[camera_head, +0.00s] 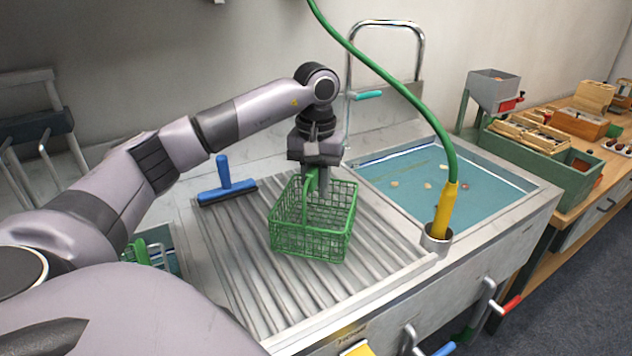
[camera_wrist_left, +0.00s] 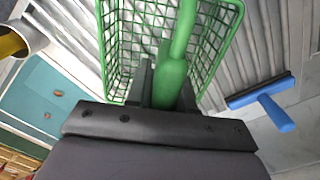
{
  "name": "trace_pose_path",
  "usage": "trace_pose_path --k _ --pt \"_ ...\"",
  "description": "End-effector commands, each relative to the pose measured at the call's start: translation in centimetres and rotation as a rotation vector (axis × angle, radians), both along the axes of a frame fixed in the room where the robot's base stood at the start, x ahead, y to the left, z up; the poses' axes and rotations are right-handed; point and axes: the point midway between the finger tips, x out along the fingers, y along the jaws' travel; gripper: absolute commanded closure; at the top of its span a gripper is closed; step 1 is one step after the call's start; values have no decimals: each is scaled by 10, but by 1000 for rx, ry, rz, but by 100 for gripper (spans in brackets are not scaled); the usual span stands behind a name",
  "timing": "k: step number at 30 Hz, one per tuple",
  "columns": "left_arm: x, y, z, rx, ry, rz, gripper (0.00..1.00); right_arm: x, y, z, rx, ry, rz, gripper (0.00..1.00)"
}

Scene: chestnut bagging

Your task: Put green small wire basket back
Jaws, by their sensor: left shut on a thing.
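The green small wire basket (camera_head: 312,228) is on the ridged metal drainboard (camera_head: 245,265), left of the sink. It looks upright and empty. My left gripper (camera_head: 318,185) reaches down from above and is shut on the basket's green handle. The left wrist view shows the handle (camera_wrist_left: 172,75) between the dark fingers (camera_wrist_left: 163,88), with the wire basket (camera_wrist_left: 222,30) beyond it. I cannot tell whether the basket's bottom touches the drainboard. My right gripper is not in view.
A blue squeegee (camera_head: 226,184) lies left of the basket. The sink (camera_head: 500,172) holds water with small floating pieces. A green hose with a yellow nozzle (camera_head: 445,210) stands in a metal cup at the sink's front. The drainboard's left and front are clear.

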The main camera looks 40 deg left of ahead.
Motion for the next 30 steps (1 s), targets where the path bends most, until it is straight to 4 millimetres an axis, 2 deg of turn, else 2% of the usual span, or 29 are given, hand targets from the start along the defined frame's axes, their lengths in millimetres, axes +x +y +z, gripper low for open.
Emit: trace_pose_path --k 7,8,10,18,22,26,30 --pt "0 0 -2 0 -1 0 100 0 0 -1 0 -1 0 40" --pt "0 0 -3 0 0 0 74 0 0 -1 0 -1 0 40" --pt "0 0 -2 0 0 0 52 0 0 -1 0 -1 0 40" --pt "0 0 -2 1 0 0 52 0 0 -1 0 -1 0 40" --pt "1 0 5 0 -2 0 52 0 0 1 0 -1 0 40" --pt "1 0 25 0 -4 -1 52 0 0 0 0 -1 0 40" --pt "1 0 57 0 -6 0 52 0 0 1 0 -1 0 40"
